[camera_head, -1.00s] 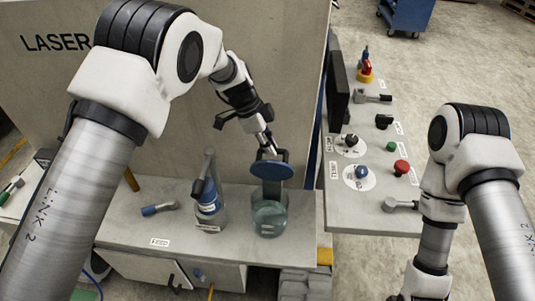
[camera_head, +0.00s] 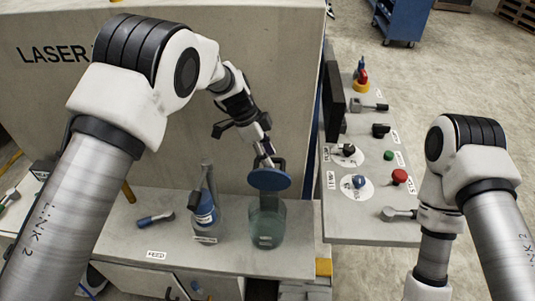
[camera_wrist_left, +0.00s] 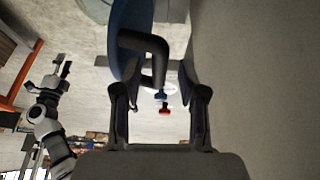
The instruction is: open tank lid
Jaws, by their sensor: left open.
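The tank (camera_head: 268,229) is a clear glass vessel with greenish liquid on the bench. Its blue round lid (camera_head: 270,180) is tipped up above the tank's rim, its flat face towards the head camera. The lid (camera_wrist_left: 132,35) and its black looped handle (camera_wrist_left: 150,45) also show in the left wrist view. My left gripper (camera_head: 264,153) is open at the handle, behind and above the lid. In the left wrist view the handle's end reaches between the spread fingers (camera_wrist_left: 160,108); contact is unclear. My right gripper (camera_wrist_left: 48,82) shows small there, its jaws unclear.
A blue-ended handle (camera_head: 155,219) lies further left. A panel with a red button (camera_head: 399,177) and several knobs is on the right. A tall grey wall (camera_head: 120,120) stands behind the bench.

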